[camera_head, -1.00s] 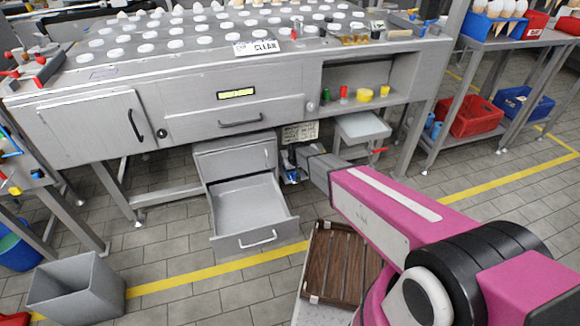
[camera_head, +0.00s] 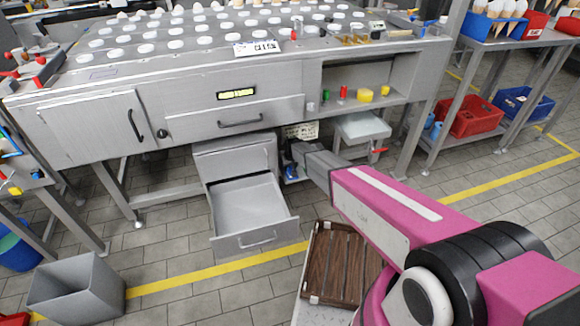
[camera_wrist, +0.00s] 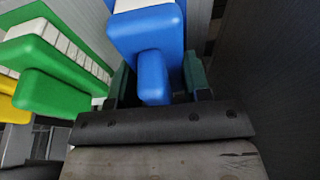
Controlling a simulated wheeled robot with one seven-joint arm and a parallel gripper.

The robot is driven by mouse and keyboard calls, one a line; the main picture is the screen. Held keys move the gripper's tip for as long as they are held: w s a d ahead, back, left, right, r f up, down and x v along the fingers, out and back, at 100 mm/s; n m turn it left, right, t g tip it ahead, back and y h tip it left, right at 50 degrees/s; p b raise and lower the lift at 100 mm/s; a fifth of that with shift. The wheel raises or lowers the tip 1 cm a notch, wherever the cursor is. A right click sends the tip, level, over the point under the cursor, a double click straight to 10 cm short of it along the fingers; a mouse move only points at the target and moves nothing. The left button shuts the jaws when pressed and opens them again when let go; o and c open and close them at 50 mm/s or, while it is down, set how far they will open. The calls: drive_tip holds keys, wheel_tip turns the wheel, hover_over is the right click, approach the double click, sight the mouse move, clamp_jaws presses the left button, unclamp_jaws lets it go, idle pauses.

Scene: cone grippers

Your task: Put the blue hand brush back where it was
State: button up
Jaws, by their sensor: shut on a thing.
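The blue hand brush (camera_wrist: 147,35) fills the top middle of the wrist view, with its handle pointing down between my fingers. My gripper (camera_wrist: 156,88) is shut on this handle, one dark green finger on each side. In the head view my gripper (camera_head: 291,158) is under the bench, right of the open drawer, and small; a bit of blue shows there. A green brush (camera_wrist: 55,75) with white bristles is just left of the blue one, and a yellow brush (camera_wrist: 12,100) is beyond it. I cannot tell whether the blue brush touches a support.
An open drawer (camera_head: 250,203) juts out left of my gripper. A placard (camera_head: 301,131) is right above it, under the bench (camera_head: 185,90). A grey tray (camera_head: 362,127) is to the right. A brown slatted crate (camera_head: 340,262) is in front. A grey bin (camera_head: 76,288) stands at lower left.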

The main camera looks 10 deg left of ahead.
drive_tip(key=shift+f, duration=0.1)
drive_tip(key=o, duration=0.9)
drive_tip(key=v, duration=0.7)
drive_tip(key=shift+r, duration=0.4)
drive_tip(key=s+d+r+m, duration=0.1)
drive_tip(key=s+d+r, duration=0.2)
drive_tip(key=d, duration=0.5)
drive_tip(key=s+d+r+m+g+h, duration=0.15)
drive_tip(key=d+r, duration=0.25)
drive_tip(key=d, duration=0.4)
drive_tip(key=s+d+r+t+y, duration=0.1)
drive_tip(key=s+d+r, duration=0.2)
drive_tip(key=d, duration=0.5)
drive_tip(key=s+d+r+m, duration=0.1)
drive_tip(key=s+d+r, duration=0.2)
drive_tip(key=s+d, duration=0.2)
drive_tip(key=s+d+r+m+g, duration=0.1)
drive_tip(key=s+d+r, duration=0.2)
drive_tip(key=s+d, duration=0.2)
drive_tip(key=s+d+r+m+g+h, duration=0.1)
drive_tip(key=s+d+r, duration=0.2)
drive_tip(key=s+d, duration=0.3)
drive_tip(key=d, duration=0.3)
drive_tip(key=shift+d+r+m, duration=0.2)
drive_tip(key=shift+r+m, duration=0.1)
drive_tip(key=shift+m, duration=0.05)
